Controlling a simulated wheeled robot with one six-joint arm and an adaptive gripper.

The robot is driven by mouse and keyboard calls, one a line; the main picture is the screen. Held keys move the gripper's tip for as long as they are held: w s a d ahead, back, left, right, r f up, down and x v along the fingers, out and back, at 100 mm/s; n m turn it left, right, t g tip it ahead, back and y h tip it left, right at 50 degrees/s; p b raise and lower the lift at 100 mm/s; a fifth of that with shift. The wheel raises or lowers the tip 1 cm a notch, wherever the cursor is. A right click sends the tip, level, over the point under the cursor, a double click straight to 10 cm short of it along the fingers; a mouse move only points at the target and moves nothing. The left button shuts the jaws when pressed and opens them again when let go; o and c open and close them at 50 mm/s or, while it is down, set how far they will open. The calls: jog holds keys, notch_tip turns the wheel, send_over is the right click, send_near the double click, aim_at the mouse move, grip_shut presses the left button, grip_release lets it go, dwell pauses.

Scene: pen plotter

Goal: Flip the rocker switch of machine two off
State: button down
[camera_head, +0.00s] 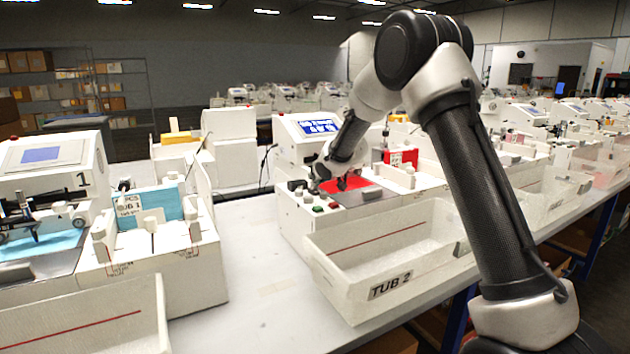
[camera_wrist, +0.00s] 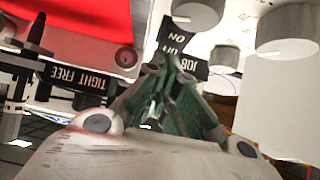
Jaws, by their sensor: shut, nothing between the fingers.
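Machine two, by the TUB 2 label in front of it, is the white machine (camera_head: 290,150) with a blue screen, in the middle of the head view. Whether the tips touch the panel is unclear.
Grey round knobs (camera_wrist: 288,30) stand close to the right of the fingers. A TIGHT FREE label (camera_wrist: 75,80) and a black post (camera_wrist: 36,30) are at left. The white tub marked TUB 2 (camera_head: 388,285) stands in front. The tabletop (camera_head: 255,285) left of it is clear.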

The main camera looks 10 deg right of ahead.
jog(key=shift+f, duration=0.1)
jog(key=shift+w+a+f, duration=0.1)
jog(key=shift+w+f, duration=0.1)
jog(key=shift+f, duration=0.15)
jog(key=shift+s, duration=0.15)
jog(key=shift+s+d, duration=0.3)
jog(key=shift+s, duration=0.35)
jog(key=shift+f, duration=0.1)
